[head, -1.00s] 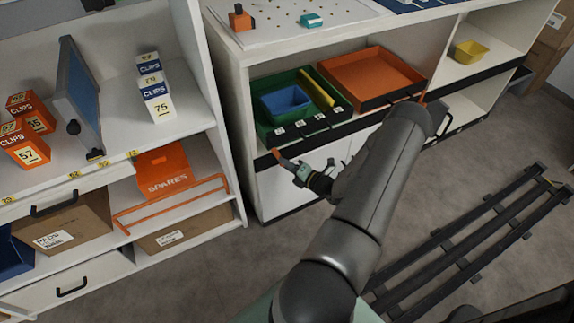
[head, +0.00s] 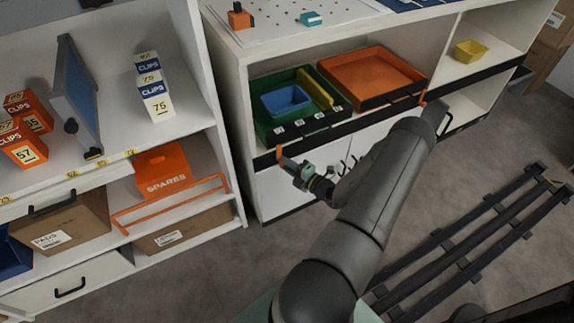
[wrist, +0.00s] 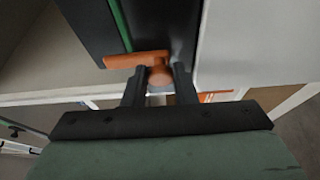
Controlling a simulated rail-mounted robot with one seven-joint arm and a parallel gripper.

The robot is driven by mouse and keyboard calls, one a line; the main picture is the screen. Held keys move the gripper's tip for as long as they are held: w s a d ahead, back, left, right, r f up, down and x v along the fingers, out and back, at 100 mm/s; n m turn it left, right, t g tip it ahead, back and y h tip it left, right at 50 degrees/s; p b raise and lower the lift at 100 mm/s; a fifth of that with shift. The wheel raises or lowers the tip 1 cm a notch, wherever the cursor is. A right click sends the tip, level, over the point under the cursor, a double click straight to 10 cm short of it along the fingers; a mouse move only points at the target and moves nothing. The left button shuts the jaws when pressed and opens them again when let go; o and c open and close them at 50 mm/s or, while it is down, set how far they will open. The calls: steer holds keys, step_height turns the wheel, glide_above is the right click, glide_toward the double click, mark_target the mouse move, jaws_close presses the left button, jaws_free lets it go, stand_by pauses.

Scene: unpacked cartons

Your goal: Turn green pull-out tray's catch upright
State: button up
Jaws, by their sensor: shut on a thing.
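The green pull-out tray (head: 262,129) sits in the low shelf unit, holding a blue bin (head: 286,101) and a yellow strip (head: 314,89). Its orange catch (head: 279,153) is at the left end of the dark front edge. In the head view, the catch stands close to upright. In the wrist view, the catch (wrist: 135,60) has its bar lying across the picture, extending left from a round knob. My gripper (wrist: 159,73) is shut on the knob, one dark finger on each side. In the head view, my gripper (head: 288,163) reaches the catch from the front right.
An orange tray (head: 372,79) sits right of the green one, with another orange catch (head: 423,103) near its right end. White fronts lie below. The left shelf holds CLIPS boxes (head: 155,97) and an orange SPARES bin (head: 164,170). A dark slatted rack (head: 465,245) lies on the floor.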

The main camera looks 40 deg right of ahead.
steer(key=o, duration=1)
steer(key=shift+s, duration=0.15)
steer(key=s+d, duration=0.1)
steer(key=s, duration=0.4)
steer(key=s+d, duration=0.1)
steer(key=s, duration=0.5)
steer(key=s+d+p, duration=0.1)
steer(key=s, duration=0.5)
